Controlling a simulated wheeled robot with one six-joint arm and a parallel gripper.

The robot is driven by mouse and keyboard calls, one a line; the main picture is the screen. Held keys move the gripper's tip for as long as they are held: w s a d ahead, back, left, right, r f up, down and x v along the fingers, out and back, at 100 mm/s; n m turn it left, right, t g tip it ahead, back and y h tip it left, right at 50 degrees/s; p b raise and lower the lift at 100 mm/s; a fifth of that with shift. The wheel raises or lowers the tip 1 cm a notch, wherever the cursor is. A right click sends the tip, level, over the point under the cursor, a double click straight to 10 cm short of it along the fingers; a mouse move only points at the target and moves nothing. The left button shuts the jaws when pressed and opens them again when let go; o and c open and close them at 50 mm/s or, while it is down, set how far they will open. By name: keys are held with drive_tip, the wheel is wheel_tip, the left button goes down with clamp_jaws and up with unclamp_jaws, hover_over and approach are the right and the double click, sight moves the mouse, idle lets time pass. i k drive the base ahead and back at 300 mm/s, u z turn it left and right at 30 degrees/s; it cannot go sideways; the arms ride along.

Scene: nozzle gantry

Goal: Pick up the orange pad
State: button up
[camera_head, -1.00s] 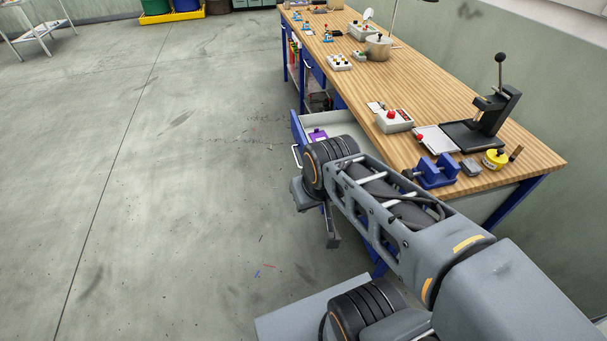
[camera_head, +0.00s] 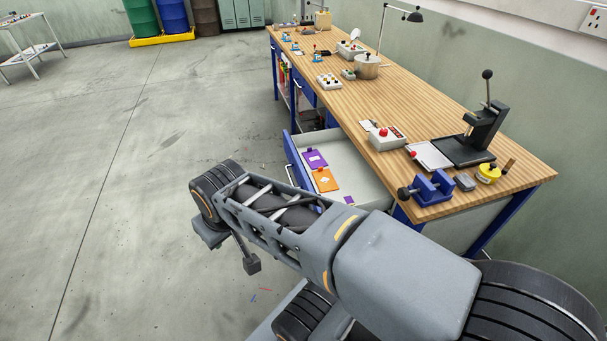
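The orange pad (camera_head: 325,181) lies flat in the open drawer (camera_head: 365,183) under the workbench, with a pale mark on its face. A purple pad (camera_head: 314,159) lies just beyond it, and part of another purple piece (camera_head: 349,200) shows nearer to me, partly hidden by my arm. My gripper (camera_head: 250,264) hangs over the floor to the left of the drawer, apart from the pad. Only part of it shows past my wrist, so its opening cannot be made out.
The drawer's blue front (camera_head: 297,165) stands out to the left of the workbench (camera_head: 425,110). A blue vise (camera_head: 432,188), a red-button box (camera_head: 384,138) and a black lever press (camera_head: 483,125) stand on the near bench end.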

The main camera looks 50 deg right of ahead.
sight(324, 180)
drive_tip(key=z, duration=0.5)
drive_tip(key=i, duration=1)
drive_tip(key=z, duration=0.9)
